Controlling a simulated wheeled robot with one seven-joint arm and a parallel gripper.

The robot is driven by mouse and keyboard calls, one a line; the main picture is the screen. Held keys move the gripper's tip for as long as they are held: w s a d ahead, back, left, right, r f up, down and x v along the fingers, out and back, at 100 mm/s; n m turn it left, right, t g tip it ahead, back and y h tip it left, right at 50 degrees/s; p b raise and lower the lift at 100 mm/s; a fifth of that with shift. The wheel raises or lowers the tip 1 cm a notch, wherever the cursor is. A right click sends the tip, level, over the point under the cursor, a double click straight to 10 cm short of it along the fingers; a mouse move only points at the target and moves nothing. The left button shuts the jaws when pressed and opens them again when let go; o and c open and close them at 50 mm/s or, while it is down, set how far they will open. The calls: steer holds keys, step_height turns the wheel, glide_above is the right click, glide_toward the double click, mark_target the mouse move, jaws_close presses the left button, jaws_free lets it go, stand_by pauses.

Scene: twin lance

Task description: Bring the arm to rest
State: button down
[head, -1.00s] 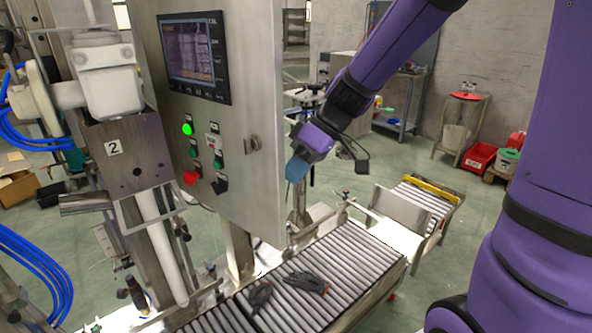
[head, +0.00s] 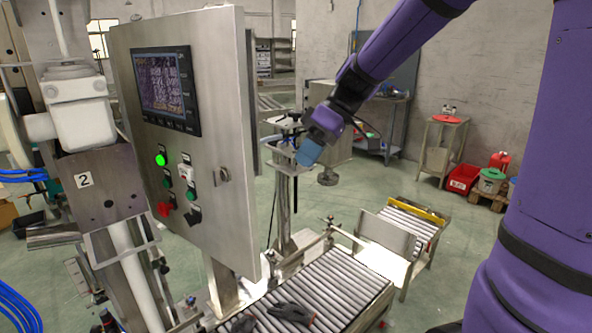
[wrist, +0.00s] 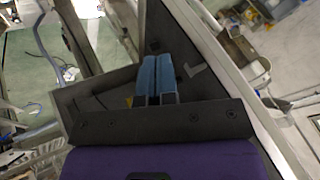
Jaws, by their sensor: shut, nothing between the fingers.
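My purple arm reaches in from the upper right in the head view. My gripper (head: 308,153) has blue fingers and hangs in the air, pointing down and left, to the right of the steel control cabinet (head: 228,130). In the wrist view the two blue fingers (wrist: 157,78) lie side by side, closed together with nothing between them.
The cabinet carries a screen (head: 166,90) and several buttons. A roller conveyor (head: 335,285) below holds dark gloves (head: 290,312). A second short conveyor (head: 410,222) stands farther right. A red bin (head: 463,179) and a small table (head: 443,145) are at the back right.

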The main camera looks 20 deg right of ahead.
steer(key=s+d+r+m+t+h, duration=0.1)
steer(key=s+d+m+t+h, duration=0.1)
steer(key=s, duration=0.7)
steer(key=s+d+r+m+t+h, duration=0.1)
steer(key=s+m+h, duration=0.4)
steer(key=s, duration=0.5)
steer(key=shift+d+r+m+t, duration=0.45)
steer(key=shift+m+t, duration=0.35)
steer(key=shift+t, duration=0.3)
steer(key=shift+a+r, duration=0.1)
